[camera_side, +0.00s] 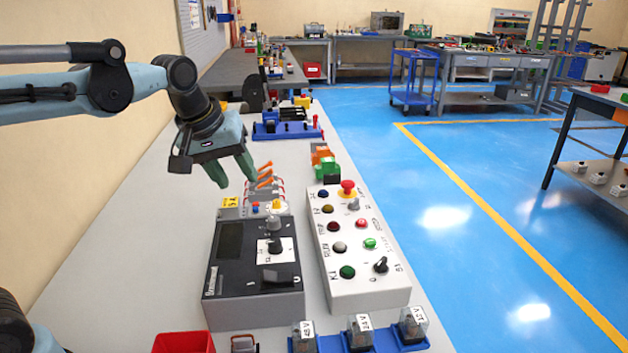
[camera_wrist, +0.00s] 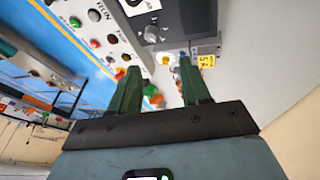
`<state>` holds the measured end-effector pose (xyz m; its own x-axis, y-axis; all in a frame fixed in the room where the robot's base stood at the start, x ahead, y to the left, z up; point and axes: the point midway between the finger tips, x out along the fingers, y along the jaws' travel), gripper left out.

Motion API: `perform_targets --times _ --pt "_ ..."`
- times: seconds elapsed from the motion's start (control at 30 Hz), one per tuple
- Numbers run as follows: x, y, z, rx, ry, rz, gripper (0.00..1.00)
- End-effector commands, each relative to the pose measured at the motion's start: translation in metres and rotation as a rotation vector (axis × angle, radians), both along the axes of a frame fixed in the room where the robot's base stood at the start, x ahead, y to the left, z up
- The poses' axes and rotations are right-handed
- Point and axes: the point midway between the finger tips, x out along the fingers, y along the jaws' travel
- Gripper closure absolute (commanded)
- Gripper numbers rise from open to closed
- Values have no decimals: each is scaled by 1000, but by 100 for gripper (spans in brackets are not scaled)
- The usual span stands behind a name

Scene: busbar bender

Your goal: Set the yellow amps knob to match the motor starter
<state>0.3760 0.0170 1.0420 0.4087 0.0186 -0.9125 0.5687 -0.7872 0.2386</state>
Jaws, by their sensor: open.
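My gripper (camera_side: 236,177) has two green fingers, spread apart and empty. It hangs in the air above and a little left of a small grey motor starter (camera_side: 252,210) behind the dark control box. A small yellow knob (camera_side: 276,205) shows on the starter, beside a red and a blue button. A yellow tag (camera_side: 230,202) stands at its left; its writing is too small to read here. In the wrist view the open gripper (camera_wrist: 158,66) also shows, with the yellow tag (camera_wrist: 206,61) right of the fingers. The knob's setting cannot be read.
The dark box (camera_side: 254,260) with grey knobs stands in front. A light pendant-style panel (camera_side: 358,250) with several coloured buttons and a red mushroom button stands at right. Orange levers (camera_side: 265,175) rise close beside the fingers. A red bin (camera_side: 184,342) and clear-topped blocks are nearest the camera.

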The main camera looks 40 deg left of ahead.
Motion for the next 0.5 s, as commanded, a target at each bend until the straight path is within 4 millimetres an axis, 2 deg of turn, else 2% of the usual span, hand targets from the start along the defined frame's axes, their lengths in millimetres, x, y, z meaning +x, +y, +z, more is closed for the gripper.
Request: perform_targets --times 0.03,0.23,0.5 --pt "14 3 6 -29 21 71 53" --pt "59 15 18 -139 111 379 53" --pt "112 34 13 -248 222 812 53"
